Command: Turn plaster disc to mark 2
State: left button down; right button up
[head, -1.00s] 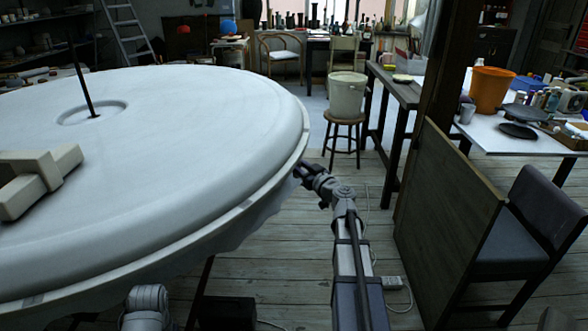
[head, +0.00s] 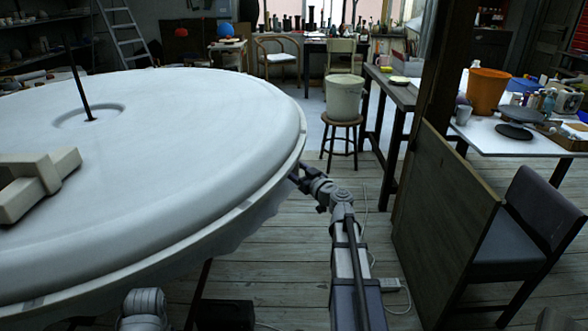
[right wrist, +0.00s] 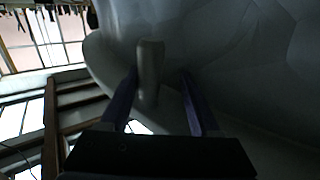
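The large white plaster disc (head: 190,150) fills the left of the head view. It has a round hollow with a thin dark rod (head: 80,85) standing in it, and a pale cross-shaped block (head: 40,182) on top. I cannot make out any numbered mark. My right gripper (head: 295,177) is at the disc's right rim. In the right wrist view, a short pale peg (right wrist: 150,70) under the pale underside (right wrist: 235,60) stands between the fingers of my right gripper (right wrist: 160,80). The fingers are apart, with a gap on the peg's right. My left gripper is not visible.
A brown wooden panel (head: 440,210) and a dark chair (head: 525,225) stand right of my right arm. A stool (head: 342,124) with a pale bucket (head: 344,95) is behind. A cable and power strip (head: 390,285) lie on the floor. Floor beside the arm is otherwise clear.

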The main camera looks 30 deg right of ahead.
jog(key=s, duration=0.7)
jog(key=shift+s+d, duration=0.3)
jog(key=shift+s, duration=0.05)
dwell(0.9)
